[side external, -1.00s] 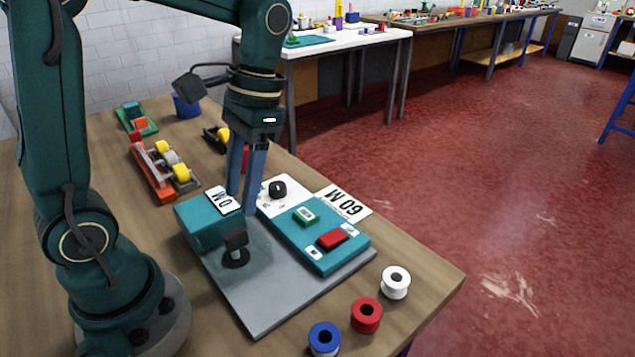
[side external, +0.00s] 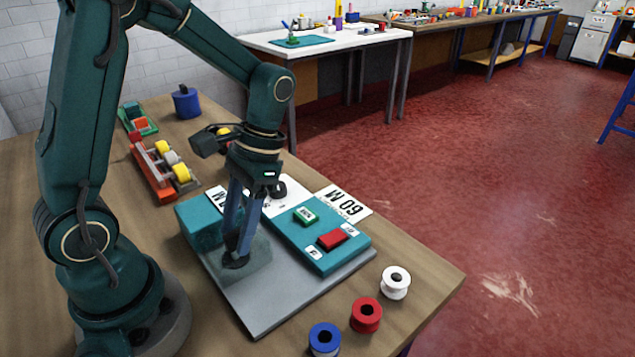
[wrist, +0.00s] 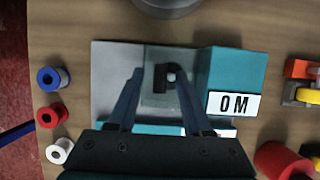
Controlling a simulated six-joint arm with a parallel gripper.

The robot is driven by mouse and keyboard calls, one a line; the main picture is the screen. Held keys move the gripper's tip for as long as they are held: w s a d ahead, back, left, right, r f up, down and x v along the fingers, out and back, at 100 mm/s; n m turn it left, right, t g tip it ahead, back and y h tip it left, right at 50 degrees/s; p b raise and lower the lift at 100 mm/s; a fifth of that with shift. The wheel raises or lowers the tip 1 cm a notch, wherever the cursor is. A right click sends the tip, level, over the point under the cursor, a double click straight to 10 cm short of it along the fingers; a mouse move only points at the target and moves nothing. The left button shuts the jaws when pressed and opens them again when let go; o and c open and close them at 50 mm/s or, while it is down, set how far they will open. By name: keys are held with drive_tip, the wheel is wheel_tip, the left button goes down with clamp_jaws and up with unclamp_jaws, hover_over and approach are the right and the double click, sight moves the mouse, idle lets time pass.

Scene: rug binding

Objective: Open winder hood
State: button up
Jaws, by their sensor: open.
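The winder is a grey base plate (side external: 285,310) with a teal box (side external: 196,228) at its left end and a teal panel (side external: 285,238) with a green and a red button. A see-through grey cover (side external: 255,268), which looks like the hood, stands on the plate beside the box; it also shows in the wrist view (wrist: 155,108). A black upright part (wrist: 160,77) shows there. My gripper (side external: 240,245) is open and low over this spot. In the wrist view its fingers (wrist: 160,85) are on either side of the black part. I cannot tell whether they touch anything.
White (side external: 395,282), red (side external: 366,315) and blue (side external: 324,339) spools stand along the near table edge. An orange rack with yellow rolls (side external: 165,170) and a blue container (side external: 186,102) stand further back. Bare table lies left of the plate.

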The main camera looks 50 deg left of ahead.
clamp_jaws()
idle(1.4)
